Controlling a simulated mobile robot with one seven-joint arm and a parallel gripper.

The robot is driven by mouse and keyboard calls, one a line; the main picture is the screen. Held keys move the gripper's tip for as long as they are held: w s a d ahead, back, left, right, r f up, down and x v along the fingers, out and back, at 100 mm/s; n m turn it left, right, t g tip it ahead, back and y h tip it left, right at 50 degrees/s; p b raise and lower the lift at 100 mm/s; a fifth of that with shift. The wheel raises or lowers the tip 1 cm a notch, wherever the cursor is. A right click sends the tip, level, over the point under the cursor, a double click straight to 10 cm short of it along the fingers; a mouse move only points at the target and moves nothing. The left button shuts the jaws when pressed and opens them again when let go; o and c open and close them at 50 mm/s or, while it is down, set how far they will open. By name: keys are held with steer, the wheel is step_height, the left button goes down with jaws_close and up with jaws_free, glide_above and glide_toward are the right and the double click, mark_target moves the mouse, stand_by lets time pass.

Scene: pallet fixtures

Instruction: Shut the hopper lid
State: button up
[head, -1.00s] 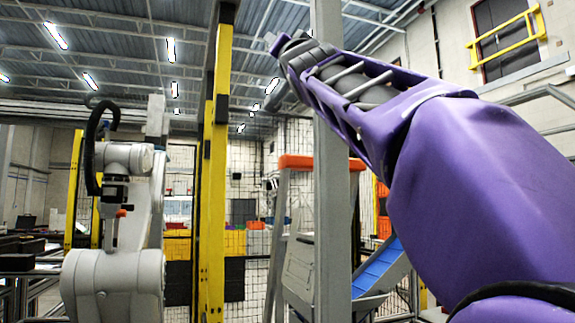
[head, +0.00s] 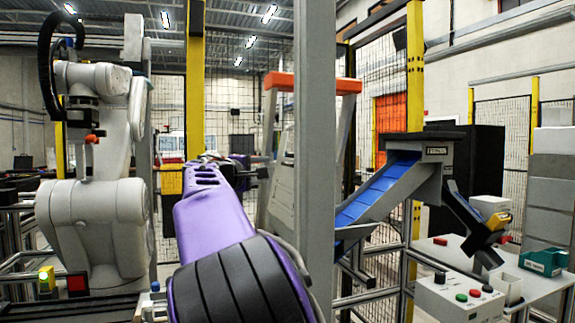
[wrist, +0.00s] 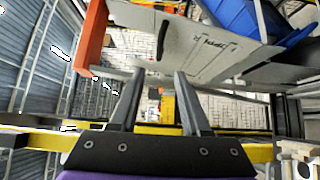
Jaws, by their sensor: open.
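My gripper (wrist: 159,73) is open and empty, its two grey fingers apart in the wrist view. In the head view the gripper (head: 250,168) is small and dark beyond my purple arm, in front of the grey frame. A grey panelled body (head: 283,190) with a dark handle stands there under an orange top bar (head: 285,81). It appears to be the hopper; which part is the lid, and how far open, I cannot tell. In the wrist view the grey panel (wrist: 165,47) lies just beyond the fingertips, with the orange part (wrist: 90,35) to the left.
A grey post (head: 314,150) stands close by and hides part of the grey body. A blue conveyor (head: 375,195) rises right to a black-topped grey chute (head: 430,150). A white robot arm (head: 100,200) stands left. A control box (head: 458,298) is front right.

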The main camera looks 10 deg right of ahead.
mark_target(287, 165)
steer(key=p+x, duration=0.3)
steer(key=x, duration=0.4)
steer(key=p+x, duration=0.4)
steer(key=x, duration=0.3)
steer(key=shift+w+d+r, duration=0.1)
steer(key=shift+w+r, duration=0.1)
steer(key=shift+r, duration=0.05)
steer(key=shift+w+d+f+p, duration=0.25)
steer(key=shift+w+d+p, duration=0.1)
steer(key=shift+w+p, duration=0.25)
jaws_close()
